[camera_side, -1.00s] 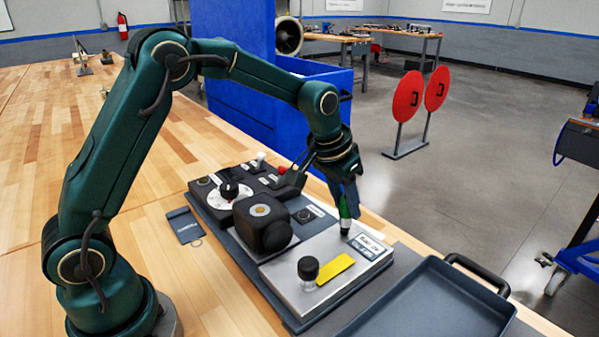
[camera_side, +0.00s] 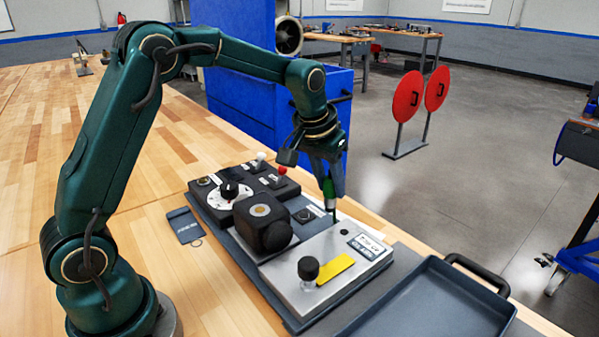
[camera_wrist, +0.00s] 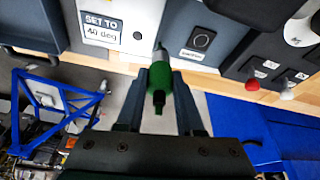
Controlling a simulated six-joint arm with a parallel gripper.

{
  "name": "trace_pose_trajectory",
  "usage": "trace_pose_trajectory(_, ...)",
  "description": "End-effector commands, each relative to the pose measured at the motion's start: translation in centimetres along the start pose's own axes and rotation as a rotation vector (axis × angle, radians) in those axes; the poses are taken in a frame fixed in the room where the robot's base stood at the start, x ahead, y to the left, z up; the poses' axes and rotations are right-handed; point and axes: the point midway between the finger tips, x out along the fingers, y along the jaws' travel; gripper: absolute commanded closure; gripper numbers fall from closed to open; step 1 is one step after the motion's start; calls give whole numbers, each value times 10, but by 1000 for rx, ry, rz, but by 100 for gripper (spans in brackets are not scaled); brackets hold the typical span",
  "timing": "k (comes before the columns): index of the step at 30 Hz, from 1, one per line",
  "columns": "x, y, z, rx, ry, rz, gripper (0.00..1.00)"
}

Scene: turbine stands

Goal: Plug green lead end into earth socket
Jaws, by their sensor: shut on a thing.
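My gripper (camera_side: 330,180) is shut on the green lead end (camera_side: 329,190), which points down with its tip above the panel. In the wrist view my gripper's two fingers (camera_wrist: 158,88) flank the green lead end (camera_wrist: 158,78), whose metal tip points away from the wrist. A round dark socket (camera_side: 305,215) with a small white label sits left of the tip in the side view. It also shows in the wrist view as a dark ring (camera_wrist: 203,38). Its label is too small to read. A small hole (camera_side: 343,231) shows in the metal plate (camera_side: 300,290).
A black block (camera_side: 264,222), a white dial (camera_side: 229,194) and a red-topped switch (camera_side: 282,170) stand on the panel. A black knob (camera_side: 308,268) and a yellow strip (camera_side: 336,270) are on the plate. An empty dark tray (camera_side: 430,300) lies at front right.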

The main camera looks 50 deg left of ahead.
Motion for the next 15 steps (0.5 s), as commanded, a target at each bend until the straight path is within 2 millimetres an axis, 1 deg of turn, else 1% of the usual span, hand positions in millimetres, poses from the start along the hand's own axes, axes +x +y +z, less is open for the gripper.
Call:
trace_pose_trajectory(1, -2, -17, -2, -51, 2, -19, 100)
trace_pose_trajectory(3, -3, -36, -4, -110, 3, -41, 100)
trace_pose_trajectory(6, -5, -57, -5, -164, 7, -65, 100)
trace_pose_trajectory(10, -4, -70, -5, -195, 10, -76, 100)
trace_pose_trajectory(15, 7, -70, -1, -196, 9, -77, 100)
